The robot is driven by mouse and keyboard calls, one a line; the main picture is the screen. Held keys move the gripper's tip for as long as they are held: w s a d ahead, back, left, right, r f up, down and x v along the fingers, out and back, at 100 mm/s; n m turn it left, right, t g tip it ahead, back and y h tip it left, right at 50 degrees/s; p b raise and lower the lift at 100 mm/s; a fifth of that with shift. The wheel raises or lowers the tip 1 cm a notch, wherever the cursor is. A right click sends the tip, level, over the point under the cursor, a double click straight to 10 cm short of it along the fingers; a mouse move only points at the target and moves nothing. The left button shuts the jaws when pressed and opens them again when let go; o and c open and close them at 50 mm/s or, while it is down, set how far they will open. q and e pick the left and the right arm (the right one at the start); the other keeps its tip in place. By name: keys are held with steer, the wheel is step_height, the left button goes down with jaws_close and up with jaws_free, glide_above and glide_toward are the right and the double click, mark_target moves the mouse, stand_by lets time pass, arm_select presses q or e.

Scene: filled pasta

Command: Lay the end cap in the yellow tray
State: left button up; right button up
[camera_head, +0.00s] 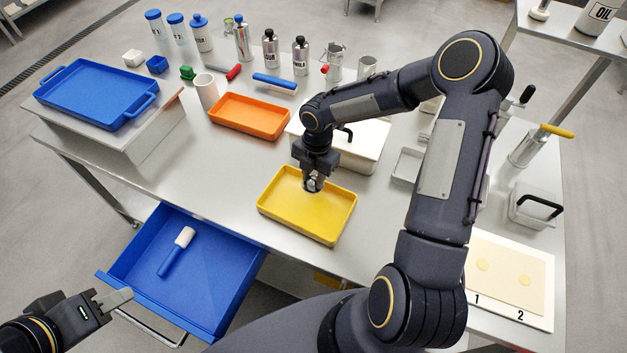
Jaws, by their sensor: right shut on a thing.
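The yellow tray (338,226) lies on the metal table near its front edge. My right gripper (313,184) reaches down over the far part of the tray. It is shut on a small silvery piece, which I take to be the end cap (312,187). The fingers hide most of the end cap, and I cannot tell if it touches the tray floor. My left gripper (118,298) is at the lower left, beside the open blue drawer and away from the tray. Its finger opening is too unclear to judge.
An orange tray (250,128) and a white box (365,150) stand behind the yellow tray. The blue drawer (215,290) holds a white-headed roller (177,250). A blue tray (98,92) sits on a raised stand at left. Several bottles line the back.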

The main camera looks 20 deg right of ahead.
mark_target(314, 177)
step_height(314, 177, down, 3)
steer(key=shift+f+p, duration=0.1)
steer(key=shift+p, duration=0.35)
steer(key=shift+f+b, duration=0.65)
steer(key=shift+r, duration=0.1)
steer(key=o, duration=1.1)
